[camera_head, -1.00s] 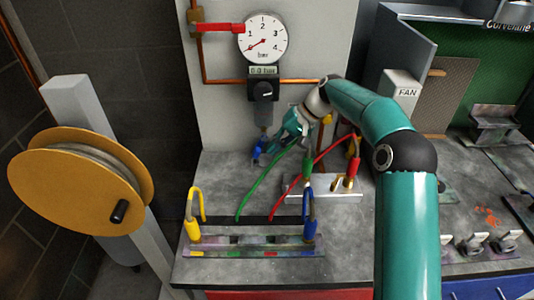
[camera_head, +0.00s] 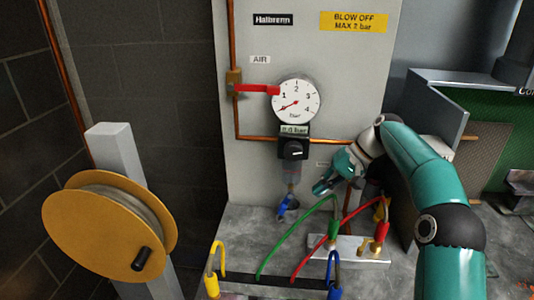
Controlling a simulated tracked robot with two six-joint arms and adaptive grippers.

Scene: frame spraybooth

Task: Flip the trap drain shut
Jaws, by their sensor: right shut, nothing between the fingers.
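The blue trap drain (camera_head: 287,207) hangs at the lower end of the filter trap (camera_head: 291,172), under the black regulator (camera_head: 293,149) on the grey wall panel. Its blue lever looks slanted, but it is too small to tell whether it is open or shut. My right gripper (camera_head: 319,190) is teal and shut, with nothing held. It is just right of the drain and slightly above it, with a small gap between them in the picture. My left gripper is not in view.
A dial gauge (camera_head: 296,101) and a red lever (camera_head: 256,88) sit above. Green (camera_head: 291,228) and red (camera_head: 320,241) hoses arch over the bench near my gripper. A yellow reel (camera_head: 100,225) stands left. Bare bench (camera_head: 243,235) lies left of the drain.

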